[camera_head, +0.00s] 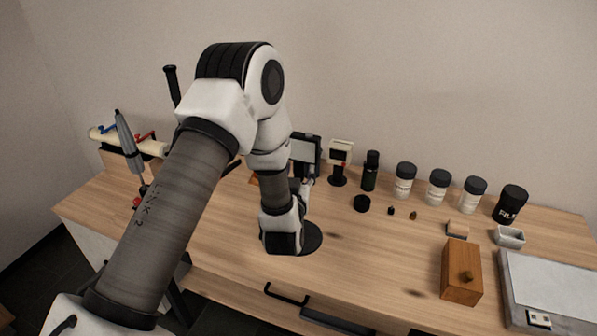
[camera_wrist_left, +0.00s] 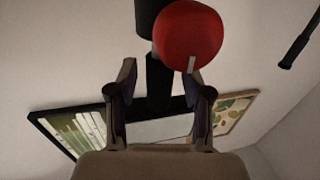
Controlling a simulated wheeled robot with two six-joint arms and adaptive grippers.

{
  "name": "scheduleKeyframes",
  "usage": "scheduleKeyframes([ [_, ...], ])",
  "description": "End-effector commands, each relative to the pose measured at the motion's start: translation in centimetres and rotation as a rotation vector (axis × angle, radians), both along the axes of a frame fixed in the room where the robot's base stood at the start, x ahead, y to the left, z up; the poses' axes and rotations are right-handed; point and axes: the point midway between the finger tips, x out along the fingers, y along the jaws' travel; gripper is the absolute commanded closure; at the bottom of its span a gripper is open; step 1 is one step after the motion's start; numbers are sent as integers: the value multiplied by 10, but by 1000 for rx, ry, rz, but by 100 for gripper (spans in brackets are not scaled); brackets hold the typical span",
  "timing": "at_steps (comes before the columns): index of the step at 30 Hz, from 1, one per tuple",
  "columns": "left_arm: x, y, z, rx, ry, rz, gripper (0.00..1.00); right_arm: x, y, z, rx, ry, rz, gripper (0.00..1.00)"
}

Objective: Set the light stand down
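The light stand has a dark lamp head with a pale panel (camera_head: 304,152) and a round black base (camera_head: 313,237) that appears to rest flat on the wooden table (camera_head: 365,255). My left gripper (camera_head: 306,187) is at the stand's stem, partly hidden behind my own wrist. In the left wrist view the stand's black post (camera_wrist_left: 158,82) shows between the two open fingers of my left gripper (camera_wrist_left: 160,65). Gaps show on both sides of the post. A red knob (camera_wrist_left: 188,35) is in front of the upper post, near the right fingertip. My right gripper is not in view.
A small white-headed device (camera_head: 340,152) and a black bottle (camera_head: 370,171) stand close to the right. White canisters (camera_head: 404,181) line the back. A wooden block (camera_head: 461,272) and a grey tray (camera_head: 550,290) are at right. The front middle is clear.

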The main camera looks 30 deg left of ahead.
Motion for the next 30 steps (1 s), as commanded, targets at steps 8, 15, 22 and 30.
scheduleKeyframes([
  [8, -18, -10, -2, 0, 0, -2, 50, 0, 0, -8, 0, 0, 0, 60],
  [15, -73, -38, -4, 3, 3, -5, 50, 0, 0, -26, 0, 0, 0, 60],
  [22, -105, -53, 0, 0, 10, -2, 50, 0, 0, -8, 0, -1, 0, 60],
  [30, -160, -79, -175, -208, 639, -100, 50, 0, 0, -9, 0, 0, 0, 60],
])
